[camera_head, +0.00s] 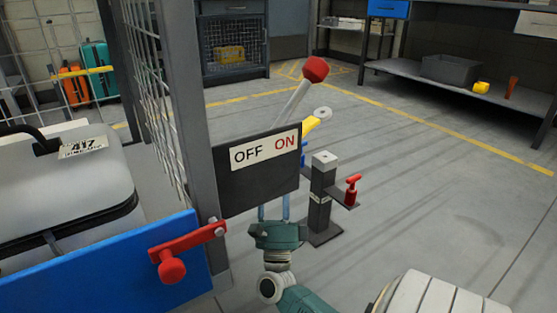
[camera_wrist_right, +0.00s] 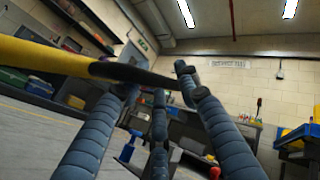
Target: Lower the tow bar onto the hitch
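The yellow tow bar (camera_head: 311,124), with a pale ring at its end, slants upward behind the OFF/ON panel; the panel hides most of it. The hitch post (camera_head: 322,190) stands on the floor just right of the panel, with a red pin (camera_head: 352,187) on its side bracket. The bar's ring is above the post and apart from it. My right gripper (camera_head: 273,207) is partly behind the panel. In the right wrist view a yellow bar (camera_wrist_right: 45,58) with a black section crosses among its blue fingers (camera_wrist_right: 158,95); a firm grip cannot be told. My left gripper is out of view.
The OFF/ON panel (camera_head: 256,182) has a lever with a red knob (camera_head: 315,69). A blue cart (camera_head: 120,268) with a red latch and a white suitcase (camera_head: 55,190) stands left, near mesh fencing (camera_head: 160,110). Floor right of the post is clear up to the shelving (camera_head: 450,75).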

